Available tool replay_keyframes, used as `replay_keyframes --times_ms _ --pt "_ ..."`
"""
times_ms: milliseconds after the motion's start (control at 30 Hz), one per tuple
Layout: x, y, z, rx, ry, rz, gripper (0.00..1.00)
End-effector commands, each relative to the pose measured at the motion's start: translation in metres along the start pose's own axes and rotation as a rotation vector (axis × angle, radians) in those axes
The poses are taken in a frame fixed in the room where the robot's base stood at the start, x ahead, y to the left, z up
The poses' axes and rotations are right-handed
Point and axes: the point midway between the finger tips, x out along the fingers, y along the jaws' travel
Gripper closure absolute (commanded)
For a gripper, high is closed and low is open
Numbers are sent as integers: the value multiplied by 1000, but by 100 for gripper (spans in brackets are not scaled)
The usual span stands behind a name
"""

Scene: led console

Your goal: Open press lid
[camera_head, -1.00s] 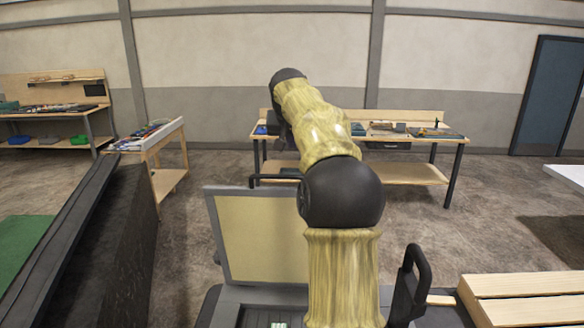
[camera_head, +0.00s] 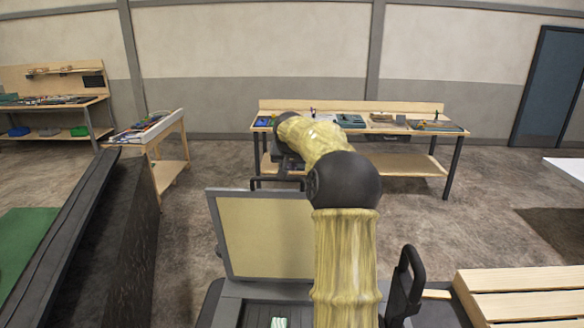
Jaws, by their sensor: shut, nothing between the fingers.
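The press lid (camera_head: 262,235) is a pale tan panel in a grey frame, standing nearly upright at the back of the dark press base (camera_head: 250,296). A thin black bar (camera_head: 262,182) shows just above its top edge. My arm reaches forward past the right side of the lid and covers part of it. My gripper (camera_head: 288,163) is a small dark shape beyond the lid, under the arm's far end. It is shut and empty, and its fingertips are hard to make out. I cannot tell whether it touches the bar.
A small pale green-and-white piece (camera_head: 279,322) lies on the base. A black handle (camera_head: 405,285) rises at right, beside wooden slats (camera_head: 525,295). A dark wall-like block (camera_head: 115,240) stands at left. Workbenches (camera_head: 420,125) stand at the back, with open floor before them.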

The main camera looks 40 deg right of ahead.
Motion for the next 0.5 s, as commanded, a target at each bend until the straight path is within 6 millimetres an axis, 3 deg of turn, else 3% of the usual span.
replay_keyframes --times_ms 500 --pt "-9 0 25 1 0 0 100"
